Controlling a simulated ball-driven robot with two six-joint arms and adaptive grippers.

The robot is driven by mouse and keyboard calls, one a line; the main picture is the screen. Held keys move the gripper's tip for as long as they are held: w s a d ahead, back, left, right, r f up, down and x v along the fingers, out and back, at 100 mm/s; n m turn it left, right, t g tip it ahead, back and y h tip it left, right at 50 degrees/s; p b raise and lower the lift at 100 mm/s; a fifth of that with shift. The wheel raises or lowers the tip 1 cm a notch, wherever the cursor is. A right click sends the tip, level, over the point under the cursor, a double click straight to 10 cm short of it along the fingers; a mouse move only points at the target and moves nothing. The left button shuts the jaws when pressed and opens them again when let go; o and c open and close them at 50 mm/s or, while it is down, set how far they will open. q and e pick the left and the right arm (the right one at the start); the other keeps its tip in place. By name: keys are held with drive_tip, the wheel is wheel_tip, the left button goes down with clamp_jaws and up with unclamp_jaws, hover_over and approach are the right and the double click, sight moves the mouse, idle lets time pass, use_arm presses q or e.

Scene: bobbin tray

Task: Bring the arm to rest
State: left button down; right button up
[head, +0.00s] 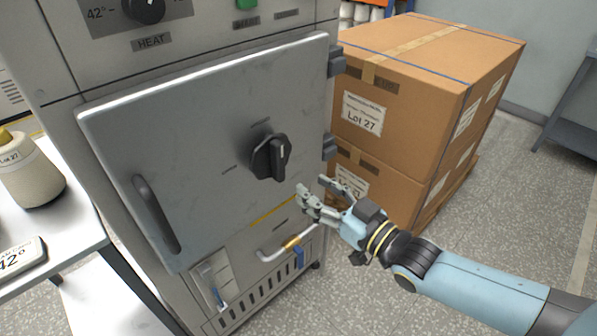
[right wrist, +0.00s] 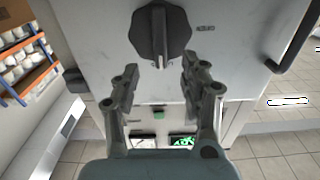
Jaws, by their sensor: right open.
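My right gripper (head: 313,187) is open and empty, in front of the grey cabinet, to the lower right of a black knob (head: 270,157) on its door (head: 215,95). In the right wrist view the open fingers (right wrist: 158,76) point toward the knob (right wrist: 160,32), with a visible gap and no contact. The knob's light mark stands about upright in the head view. The door looks shut, with a dark handle (head: 157,213) at its left. My left gripper is not in view.
Cardboard boxes (head: 430,80) labelled Lot 27 stand on a pallet behind the gripper. A white table (head: 75,225) at left holds a cream bobbin (head: 30,172) and a 42° sign (head: 18,258). A low drawer handle (head: 288,244) juts out below.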

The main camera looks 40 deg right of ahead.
drive_tip(key=shift+s+d, duration=0.1)
drive_tip(key=shift+s, duration=1.05)
